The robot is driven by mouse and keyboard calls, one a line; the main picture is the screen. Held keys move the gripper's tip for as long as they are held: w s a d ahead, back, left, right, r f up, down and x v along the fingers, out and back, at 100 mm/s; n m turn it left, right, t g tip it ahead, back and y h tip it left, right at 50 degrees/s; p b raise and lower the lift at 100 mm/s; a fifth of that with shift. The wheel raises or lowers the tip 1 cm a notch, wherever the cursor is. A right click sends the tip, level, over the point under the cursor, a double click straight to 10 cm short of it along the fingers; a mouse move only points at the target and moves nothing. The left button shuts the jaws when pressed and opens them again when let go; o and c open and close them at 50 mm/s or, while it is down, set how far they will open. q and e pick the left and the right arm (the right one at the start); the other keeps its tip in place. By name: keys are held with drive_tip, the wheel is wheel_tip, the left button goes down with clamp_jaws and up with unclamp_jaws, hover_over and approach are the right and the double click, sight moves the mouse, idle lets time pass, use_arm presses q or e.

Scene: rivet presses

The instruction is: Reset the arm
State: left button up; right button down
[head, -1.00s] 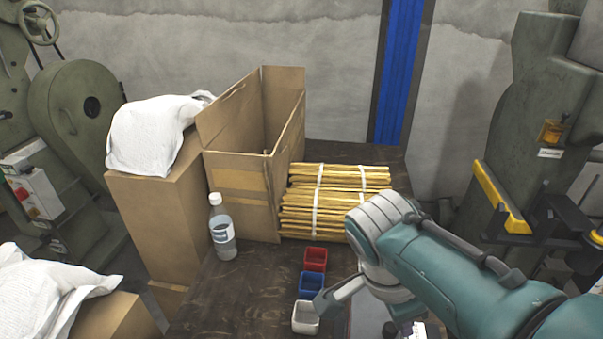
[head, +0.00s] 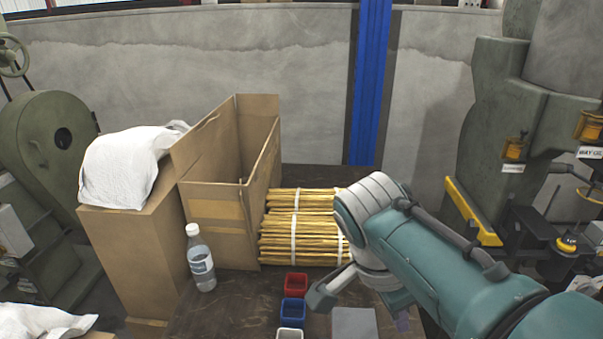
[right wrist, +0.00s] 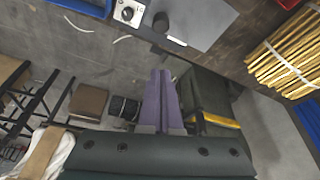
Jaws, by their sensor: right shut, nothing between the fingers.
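My right arm (head: 440,260) reaches in from the lower right of the head view, above the dark table (head: 235,300). Its gripper (head: 403,322) is only partly visible near the bottom edge. My left gripper is out of view.
The table holds a bottle (head: 200,258), a tall open carton (head: 220,215), bundled yellow sticks (head: 295,230) and small red (head: 296,283), blue (head: 293,311) and white (head: 289,334) bins. A green press (head: 495,130) stands at right. Grey floor (right wrist: 85,60) lies below the fingers.

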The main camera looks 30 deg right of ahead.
drive_tip(key=s+a+r+n+t+y, duration=0.1)
drive_tip(key=s+a+r+n, duration=0.3)
drive_tip(key=n, duration=0.4)
drive_tip(key=s+a+r+n+t+y+p, duration=0.1)
drive_tip(key=s+a+r+n+t+y, duration=0.1)
drive_tip(key=s+r+n, duration=0.4)
drive_tip(key=s+a+r+n+t+y, duration=0.1)
drive_tip(key=s+a+r+n, duration=0.2)
drive_tip(key=n, duration=0.6)
wheel_tip(320, 180, up, 26)
drive_tip(key=p, duration=2.8)
drive_tip(key=shift+r+m, duration=0.15)
drive_tip(key=shift+m, duration=0.15)
drive_tip(key=shift+s+d, duration=0.1)
